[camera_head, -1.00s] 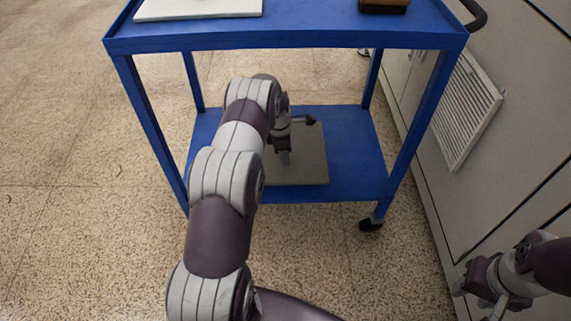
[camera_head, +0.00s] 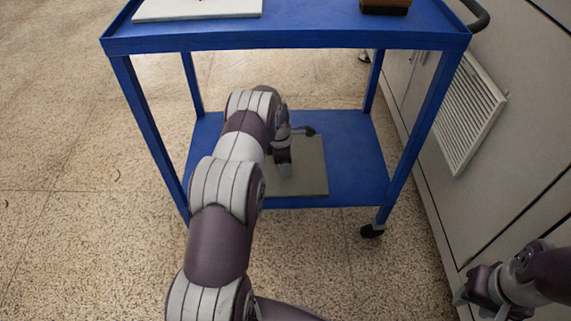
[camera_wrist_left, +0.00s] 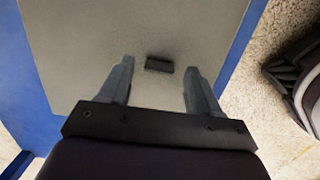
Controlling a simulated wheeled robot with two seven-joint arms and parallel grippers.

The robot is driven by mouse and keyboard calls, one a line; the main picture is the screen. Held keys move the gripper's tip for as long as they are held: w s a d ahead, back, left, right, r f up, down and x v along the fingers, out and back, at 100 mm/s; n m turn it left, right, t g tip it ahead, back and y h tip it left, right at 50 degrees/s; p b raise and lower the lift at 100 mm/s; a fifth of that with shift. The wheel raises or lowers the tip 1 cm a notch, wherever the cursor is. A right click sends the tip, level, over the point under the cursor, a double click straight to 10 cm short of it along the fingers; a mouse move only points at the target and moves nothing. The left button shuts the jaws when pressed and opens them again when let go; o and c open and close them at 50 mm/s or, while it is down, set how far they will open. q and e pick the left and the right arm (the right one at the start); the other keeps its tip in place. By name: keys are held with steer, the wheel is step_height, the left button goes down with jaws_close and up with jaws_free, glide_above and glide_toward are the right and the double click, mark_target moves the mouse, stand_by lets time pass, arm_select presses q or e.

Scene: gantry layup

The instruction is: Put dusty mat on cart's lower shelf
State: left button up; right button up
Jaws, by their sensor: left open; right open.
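The grey mat (camera_head: 308,178) lies flat on the blue lower shelf (camera_head: 355,165) of the cart. My left arm reaches under the top shelf, and its gripper (camera_head: 284,160) is over the mat, partly hidden by the arm. In the left wrist view the left gripper (camera_wrist_left: 157,90) is open, its two fingers apart over the mat (camera_wrist_left: 100,40). A small dark block (camera_wrist_left: 159,64) on the mat shows just beyond the fingertips, with nothing between the fingers. My right gripper (camera_head: 480,300) is open and empty at the lower right.
The cart's blue top shelf (camera_head: 310,22) is above my left arm and carries a white board (camera_head: 198,9) and a brown block (camera_head: 385,6). Cart legs stand on both sides. A pale cabinet with a vent (camera_head: 468,115) is at the right. Floor at the left is clear.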

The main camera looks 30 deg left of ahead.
arm_select(q)
step_height(320, 180, up, 7)
steer(key=p, duration=0.2)
steer(key=shift+s+a+p, duration=0.25)
steer(key=shift+a+p, duration=0.05)
steer(key=shift+p, duration=0.1)
steer(key=shift+f, duration=0.15)
